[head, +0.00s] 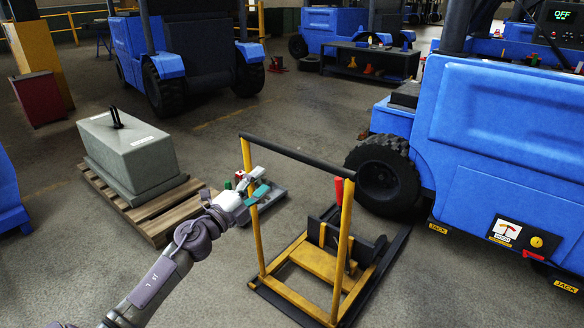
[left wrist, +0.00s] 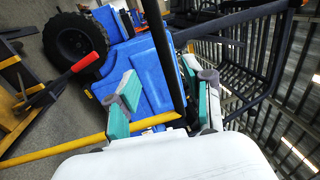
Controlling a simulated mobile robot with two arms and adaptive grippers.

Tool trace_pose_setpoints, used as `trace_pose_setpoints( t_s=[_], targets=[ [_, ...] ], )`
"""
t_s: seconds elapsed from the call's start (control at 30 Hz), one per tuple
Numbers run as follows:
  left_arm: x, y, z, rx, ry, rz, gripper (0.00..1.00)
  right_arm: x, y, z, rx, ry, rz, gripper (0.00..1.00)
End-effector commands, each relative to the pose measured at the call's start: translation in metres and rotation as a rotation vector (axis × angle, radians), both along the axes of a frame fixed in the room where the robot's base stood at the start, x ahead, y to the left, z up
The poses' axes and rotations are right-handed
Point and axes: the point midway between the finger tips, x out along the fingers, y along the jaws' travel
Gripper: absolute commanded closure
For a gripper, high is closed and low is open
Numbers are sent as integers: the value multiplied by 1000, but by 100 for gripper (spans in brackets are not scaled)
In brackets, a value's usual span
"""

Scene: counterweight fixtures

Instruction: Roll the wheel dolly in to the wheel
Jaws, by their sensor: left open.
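The wheel dolly (head: 325,264) stands on the floor in the head view, with a yellow frame, two yellow posts and a black handlebar (head: 290,151). A red-gripped lever (head: 338,190) shows by its right post. The wheel (head: 385,177) is a black tyre on the blue forklift's near side, beyond the dolly and apart from it; it also shows in the left wrist view (left wrist: 75,42). My left gripper (head: 253,186) is open beside the dolly's left post, below the handlebar's left end. In the left wrist view the handlebar (left wrist: 168,60) appears between its teal-padded fingers; contact cannot be told. My right gripper is out of view.
The blue forklift (head: 500,140) fills the right side. A grey counterweight block (head: 128,150) sits on a wooden pallet (head: 158,215) at the left. A small tray (head: 268,199) lies behind my gripper. A black bench (head: 370,62) stands farther back.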

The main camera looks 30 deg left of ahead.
Motion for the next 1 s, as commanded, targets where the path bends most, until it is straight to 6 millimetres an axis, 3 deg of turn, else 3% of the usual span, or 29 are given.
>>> trace_pose_setpoints(
  t_s=[0.17, 0.7, 1.0],
  targets=[
    [17, -2, 9, 12, -10, -3, 48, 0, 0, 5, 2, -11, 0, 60],
    [113, -9, 27, 6, -9, 0, 48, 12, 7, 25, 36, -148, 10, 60],
    [133, -11, 30, 6, -5, -1, 48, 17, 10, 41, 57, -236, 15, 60]
  ],
)
